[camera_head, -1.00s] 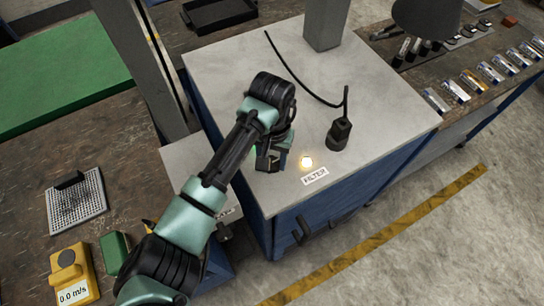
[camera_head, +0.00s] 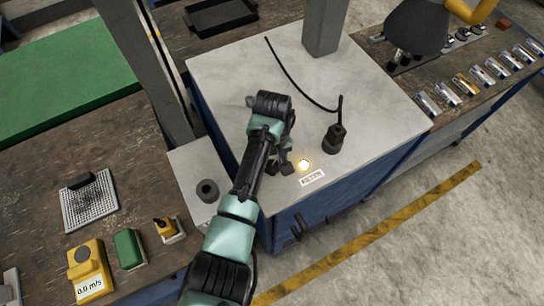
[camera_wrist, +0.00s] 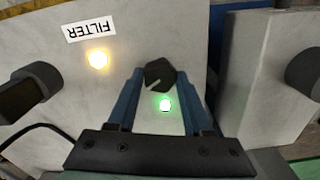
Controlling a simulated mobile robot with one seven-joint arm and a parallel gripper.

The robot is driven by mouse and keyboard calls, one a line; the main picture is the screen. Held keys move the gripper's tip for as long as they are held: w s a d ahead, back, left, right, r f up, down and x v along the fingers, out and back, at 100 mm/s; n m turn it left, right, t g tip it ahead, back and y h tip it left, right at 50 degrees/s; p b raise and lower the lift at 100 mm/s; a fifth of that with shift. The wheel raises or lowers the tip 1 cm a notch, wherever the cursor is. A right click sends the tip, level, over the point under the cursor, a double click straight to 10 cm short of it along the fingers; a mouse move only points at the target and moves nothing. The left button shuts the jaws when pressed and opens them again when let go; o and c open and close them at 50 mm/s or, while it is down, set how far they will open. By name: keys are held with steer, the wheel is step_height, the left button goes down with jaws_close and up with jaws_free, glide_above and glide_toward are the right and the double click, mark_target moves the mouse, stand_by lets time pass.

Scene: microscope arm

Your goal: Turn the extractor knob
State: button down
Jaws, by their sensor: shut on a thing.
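The extractor knob is a small black knob (camera_wrist: 160,73) with a pale pointer line, on the grey panel in the wrist view. A green lamp (camera_wrist: 165,104) glows beside it. My gripper (camera_wrist: 160,75) has its two blue fingers on either side of the knob, shut on it. In the head view my gripper (camera_head: 283,163) is low at the grey cabinet top (camera_head: 375,92), and my arm hides part of the knob's surroundings. A lit yellow lamp (camera_head: 303,166) and a FILTER label (camera_head: 312,178) are just to the right; the lamp also shows in the wrist view (camera_wrist: 98,59).
A black plug-like block (camera_head: 334,138) with a cable stands on the cabinet to the right. A round black fitting (camera_head: 207,190) is on the lower grey box to the left. A grey post (camera_head: 325,25) rises at the back of the cabinet.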

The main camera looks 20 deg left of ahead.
steer(key=n+p, duration=0.1)
steer(key=n, duration=0.4)
steer(key=shift+r+n+p, duration=0.1)
steer(key=shift+n+p, duration=0.2)
steer(key=shift+p, duration=0.1)
steer(key=n+p, duration=0.1)
steer(key=n, duration=0.4)
steer(key=shift+n, duration=0.4)
steer(key=shift+w+a, duration=0.1)
steer(key=shift+c, duration=1.5)
jaws_free()
step_height(320, 180, up, 13)
steer(key=b, duration=0.1)
steer(key=shift+b, duration=0.4)
